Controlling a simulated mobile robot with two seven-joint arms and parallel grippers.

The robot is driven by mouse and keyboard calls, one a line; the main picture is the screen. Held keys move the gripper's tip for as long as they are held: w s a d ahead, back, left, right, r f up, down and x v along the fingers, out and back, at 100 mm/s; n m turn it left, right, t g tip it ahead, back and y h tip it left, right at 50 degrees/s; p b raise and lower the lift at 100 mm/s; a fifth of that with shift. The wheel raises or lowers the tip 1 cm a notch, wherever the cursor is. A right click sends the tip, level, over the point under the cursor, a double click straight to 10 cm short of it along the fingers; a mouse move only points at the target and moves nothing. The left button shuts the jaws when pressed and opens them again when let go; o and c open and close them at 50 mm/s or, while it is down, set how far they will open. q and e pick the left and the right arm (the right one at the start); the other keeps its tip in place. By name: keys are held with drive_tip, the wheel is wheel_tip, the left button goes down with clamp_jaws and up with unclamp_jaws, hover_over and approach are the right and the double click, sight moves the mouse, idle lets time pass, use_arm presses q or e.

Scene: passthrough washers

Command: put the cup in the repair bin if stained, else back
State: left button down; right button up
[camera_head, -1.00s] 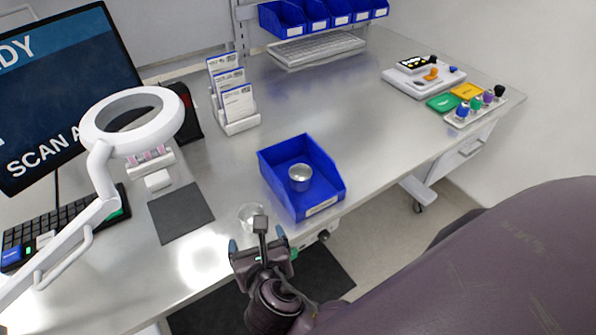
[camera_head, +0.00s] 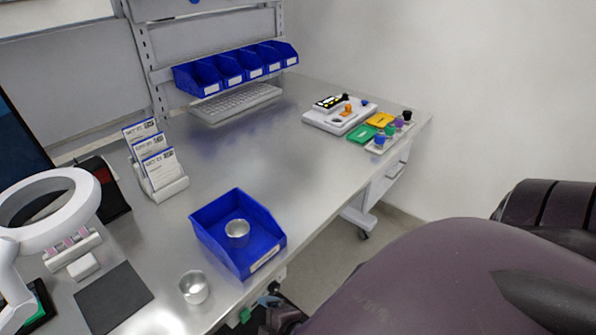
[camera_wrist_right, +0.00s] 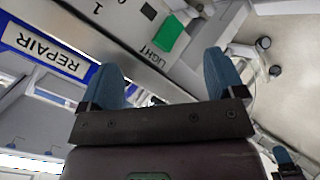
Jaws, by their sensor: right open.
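A silvery cup (camera_head: 194,287) stands upright on the table near its front edge, left of the blue repair bin (camera_head: 212,247). A second metal cup (camera_head: 237,233) is inside the bin. Stains cannot be made out on either cup. My right gripper (camera_head: 272,300) is partly cut off at the bottom of the head view, off the table edge in front of the bin. In the right wrist view my gripper (camera_wrist_right: 165,78) is open and empty, and the bin's REPAIR label (camera_wrist_right: 45,50) shows at left. My left gripper is not in view.
A dark mat (camera_head: 113,298) and a ring magnifier lamp (camera_head: 50,235) are at left. A card holder (camera_head: 160,175), a keyboard (camera_head: 235,103) and several small blue bins (camera_head: 235,68) are farther back. A white device (camera_head: 340,115) is at the right. The table's middle is clear.

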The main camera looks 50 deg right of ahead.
drive_tip(key=s+d+f+m, duration=0.2)
drive_tip(key=d+m, duration=0.4)
drive_tip(key=m, duration=0.4)
drive_tip(key=shift+s+d+t, duration=0.15)
drive_tip(key=shift+s+t, duration=0.15)
drive_tip(key=shift+s, duration=0.55)
drive_tip(key=shift+f, duration=0.15)
